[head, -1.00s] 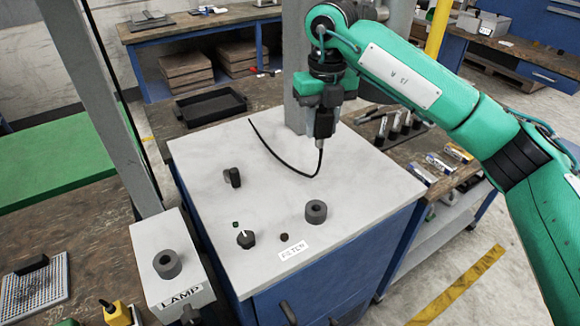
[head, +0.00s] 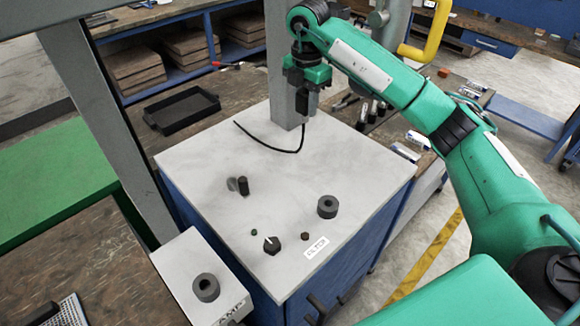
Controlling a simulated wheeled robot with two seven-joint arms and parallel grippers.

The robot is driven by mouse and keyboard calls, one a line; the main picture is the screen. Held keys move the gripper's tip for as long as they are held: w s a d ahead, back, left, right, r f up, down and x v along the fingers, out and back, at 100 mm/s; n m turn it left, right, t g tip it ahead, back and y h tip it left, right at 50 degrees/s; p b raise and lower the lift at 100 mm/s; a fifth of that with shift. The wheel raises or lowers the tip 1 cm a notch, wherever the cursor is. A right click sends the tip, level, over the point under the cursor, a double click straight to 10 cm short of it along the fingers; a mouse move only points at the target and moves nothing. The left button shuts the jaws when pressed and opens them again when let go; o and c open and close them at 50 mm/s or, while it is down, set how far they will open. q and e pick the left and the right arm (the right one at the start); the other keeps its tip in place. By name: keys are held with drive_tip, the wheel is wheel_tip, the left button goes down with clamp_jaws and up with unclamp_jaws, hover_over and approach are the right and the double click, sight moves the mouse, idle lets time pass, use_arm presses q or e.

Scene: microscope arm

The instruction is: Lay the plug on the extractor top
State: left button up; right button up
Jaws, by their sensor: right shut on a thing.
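The plug (head: 302,103) is a small black block with a black cable (head: 268,145) running from its lower end. My right gripper (head: 303,92) is shut on the plug and holds it upright, over the back part of the extractor top, in front of the grey post. The extractor top (head: 290,175) is a pale grey flat panel on a blue cabinet. The cable curves across the panel toward its back left. Whether the plug's lower end touches the panel cannot be told. My left gripper is not in view.
The panel carries a dark ring socket (head: 327,206), a knob (head: 272,245), a black switch (head: 240,186) and a label (head: 316,247). A lamp box (head: 200,265) with another ring stands at the front left. A black tray (head: 181,110) lies behind. The panel's middle is clear.

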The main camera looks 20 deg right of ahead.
wheel_tip(320, 180, down, 19)
drive_tip(key=p, duration=0.6)
drive_tip(key=shift+f, duration=0.15)
drive_tip(key=shift+f, duration=0.1)
drive_tip(key=o, duration=1)
